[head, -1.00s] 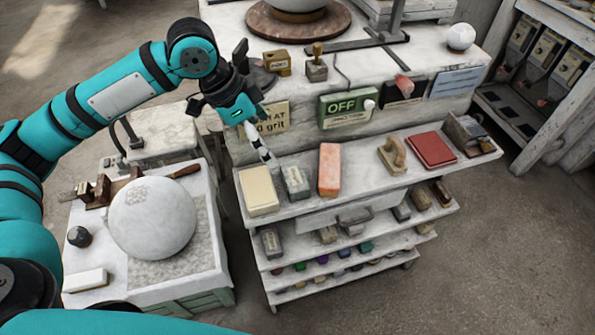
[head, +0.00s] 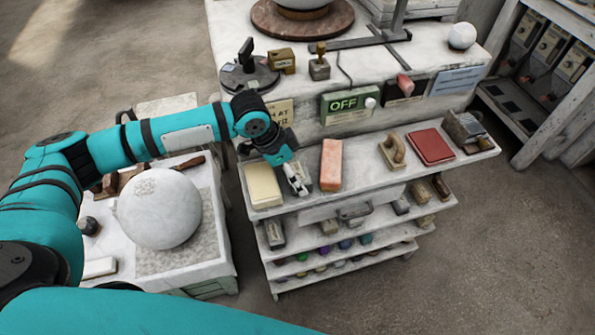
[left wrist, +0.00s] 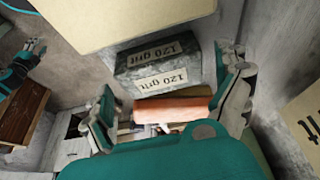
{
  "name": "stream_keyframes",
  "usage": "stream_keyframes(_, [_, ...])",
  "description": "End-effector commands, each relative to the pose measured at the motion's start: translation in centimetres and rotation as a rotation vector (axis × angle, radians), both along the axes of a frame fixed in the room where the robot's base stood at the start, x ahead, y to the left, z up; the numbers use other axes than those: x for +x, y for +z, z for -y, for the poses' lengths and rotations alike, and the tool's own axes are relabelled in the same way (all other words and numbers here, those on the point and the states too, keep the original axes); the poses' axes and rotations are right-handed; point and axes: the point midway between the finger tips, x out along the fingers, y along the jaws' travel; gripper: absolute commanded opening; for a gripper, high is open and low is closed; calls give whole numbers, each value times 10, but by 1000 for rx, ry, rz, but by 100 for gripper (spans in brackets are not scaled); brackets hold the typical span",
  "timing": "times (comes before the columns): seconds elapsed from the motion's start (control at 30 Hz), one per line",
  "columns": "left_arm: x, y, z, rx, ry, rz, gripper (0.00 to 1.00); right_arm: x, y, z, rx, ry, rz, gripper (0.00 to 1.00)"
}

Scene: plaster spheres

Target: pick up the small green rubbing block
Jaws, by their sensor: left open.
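My left gripper (head: 297,182) is open over the upper shelf, its fingers at a grey block labelled 120 grit. In the left wrist view this block (left wrist: 158,64) lies ahead of and between the parted fingers (left wrist: 170,102), with no grip on it. It looks grey rather than clearly green. In the head view the gripper mostly covers it. Small coloured pieces lie on a lower shelf, among them a green one (head: 366,239); I cannot tell which is the rubbing block. A small teal and dark shape at the left wrist view's left edge may be my right gripper (left wrist: 36,50).
A cream block (head: 262,186) lies left of the gripper and an orange block (head: 331,165) right of it, both close. Further right are a wooden-handled float (head: 393,151) and a red pad (head: 431,146). A plaster sphere (head: 160,208) stands on the left table.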

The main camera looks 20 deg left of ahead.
Motion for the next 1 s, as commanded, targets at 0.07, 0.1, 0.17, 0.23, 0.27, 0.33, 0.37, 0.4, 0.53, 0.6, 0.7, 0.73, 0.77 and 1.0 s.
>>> stream_keyframes(0.07, [2,-9,4,0,0,-1,100,0,6,1,-1,0,0,40])
stream_keyframes(0.1, [3,-13,5,1,-1,0,100,0,6,1,-1,0,-1,40])
stream_keyframes(0.17, [4,-18,6,1,-1,0,100,0,7,2,-2,0,-1,40])
stream_keyframes(0.23, [5,-21,7,1,-1,1,100,0,7,3,-3,1,-1,40])
stream_keyframes(0.27, [5,-21,7,1,-1,1,100,0,7,3,-4,1,-1,40])
stream_keyframes(0.33, [5,-21,7,1,-1,1,100,-1,6,4,-5,0,-1,40])
stream_keyframes(0.37, [5,-21,7,1,-1,1,100,-1,6,5,-6,1,-2,40])
stream_keyframes(0.4, [5,-21,7,1,-1,1,100,-1,6,5,-7,1,-2,40])
stream_keyframes(0.53, [5,-21,7,1,-1,1,86,-1,6,6,-7,1,-3,40])
stream_keyframes(0.6, [5,-21,7,1,-1,1,76,-1,6,6,-7,1,-3,40])
stream_keyframes(0.7, [5,-21,7,1,-1,1,63,-2,6,5,-7,1,-4,40])
stream_keyframes(0.73, [5,-21,7,1,-1,1,59,-2,6,5,-7,1,-4,40])
stream_keyframes(0.77, [5,-21,7,1,-1,1,56,-2,6,5,-7,1,-4,40])
stream_keyframes(1.0, [6,-20,7,0,-1,3,38,-2,6,5,-6,2,-5,40])
